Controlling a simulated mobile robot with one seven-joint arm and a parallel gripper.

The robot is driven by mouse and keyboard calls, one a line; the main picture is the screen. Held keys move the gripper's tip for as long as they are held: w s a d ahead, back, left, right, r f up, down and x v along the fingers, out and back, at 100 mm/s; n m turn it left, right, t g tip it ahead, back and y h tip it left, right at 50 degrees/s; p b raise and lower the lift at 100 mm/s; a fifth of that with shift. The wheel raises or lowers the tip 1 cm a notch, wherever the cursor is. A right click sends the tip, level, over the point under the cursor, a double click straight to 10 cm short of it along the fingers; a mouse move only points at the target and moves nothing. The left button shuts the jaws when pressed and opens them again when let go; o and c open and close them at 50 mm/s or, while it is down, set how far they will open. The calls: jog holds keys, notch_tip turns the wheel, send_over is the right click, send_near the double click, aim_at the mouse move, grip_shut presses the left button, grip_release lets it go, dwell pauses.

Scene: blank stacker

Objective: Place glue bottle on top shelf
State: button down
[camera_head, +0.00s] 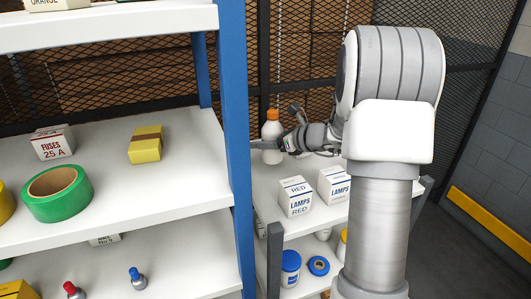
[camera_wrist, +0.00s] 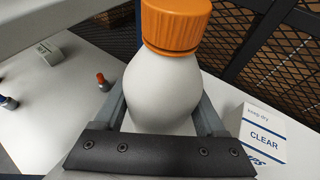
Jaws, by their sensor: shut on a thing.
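The glue bottle (camera_head: 271,132) is white with an orange cap and looks upright at the back of the right-hand unit. My gripper (camera_head: 268,146) is shut on its body from the sides. In the wrist view the bottle (camera_wrist: 163,88) fills the space between the two fingers, with its cap above them. I cannot tell whether its base touches the surface. The top shelf (camera_head: 110,27) of the blue-post rack is white and shows only partly at the upper left.
A blue post (camera_head: 233,120) stands between the rack and the bottle. Lamp boxes (camera_head: 295,197) stand in front of the bottle. Fuses box (camera_head: 53,143), yellow box (camera_head: 146,146) and green tape (camera_head: 57,195) occupy the shelf below the top. Mesh (camera_head: 320,70) closes the back.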

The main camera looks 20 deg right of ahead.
jog(key=shift+w+f, duration=0.1)
jog(key=shift+f, duration=1.9)
jog(key=shift+b, duration=0.35)
jog(key=shift+f, duration=0.25)
grip_release()
jog(key=shift+r, duration=0.1)
jog(key=shift+r, duration=0.25)
jog(key=v, duration=1.2)
jog(key=shift+p, duration=0.35)
